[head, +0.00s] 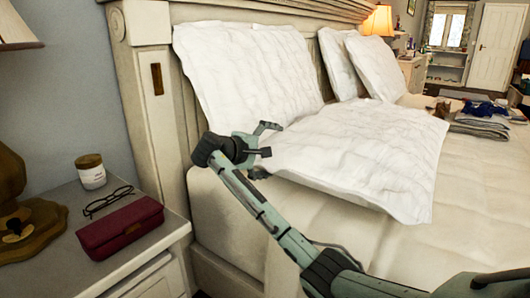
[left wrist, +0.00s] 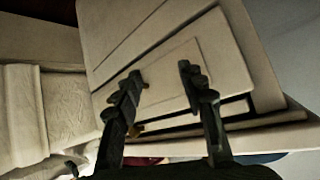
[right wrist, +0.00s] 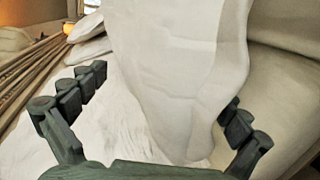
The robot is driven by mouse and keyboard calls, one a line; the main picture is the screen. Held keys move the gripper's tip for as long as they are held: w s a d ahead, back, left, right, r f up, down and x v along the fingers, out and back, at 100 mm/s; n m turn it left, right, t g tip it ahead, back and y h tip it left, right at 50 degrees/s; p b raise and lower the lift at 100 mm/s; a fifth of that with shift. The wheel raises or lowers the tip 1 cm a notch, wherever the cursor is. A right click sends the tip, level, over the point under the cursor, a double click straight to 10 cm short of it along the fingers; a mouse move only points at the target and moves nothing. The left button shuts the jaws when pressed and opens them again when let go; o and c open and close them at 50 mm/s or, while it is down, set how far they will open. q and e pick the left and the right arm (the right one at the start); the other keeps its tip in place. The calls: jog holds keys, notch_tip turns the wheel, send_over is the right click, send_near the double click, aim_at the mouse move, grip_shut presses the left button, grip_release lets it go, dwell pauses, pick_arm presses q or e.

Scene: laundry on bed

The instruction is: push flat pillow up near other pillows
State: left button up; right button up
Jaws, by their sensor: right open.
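The flat pillow (head: 358,158) is white and lies on the bed, its back edge close to the leaning pillow. A large white pillow (head: 245,75) leans on the headboard; two more pillows (head: 340,65) (head: 372,68) stand further along. My right gripper (head: 264,150) is open at the flat pillow's left edge, low over the mattress. In the right wrist view the flat pillow (right wrist: 182,80) shows between the spread fingers (right wrist: 160,110); I cannot tell whether they touch it. My left gripper (left wrist: 165,90) is open and empty in front of drawer fronts, outside the head view.
The nightstand (head: 60,275) at left holds a candle jar (head: 91,171), glasses (head: 108,202), a red wallet (head: 120,227) and a lamp (head: 25,215). The headboard (head: 150,85) rises behind the pillows. Folded clothes (head: 480,122) lie at the far right. The front mattress (head: 470,220) is clear.

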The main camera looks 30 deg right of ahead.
jog(key=shift+x, duration=1.5)
jog(key=shift+r, duration=0.1)
jog(key=c, duration=1.7)
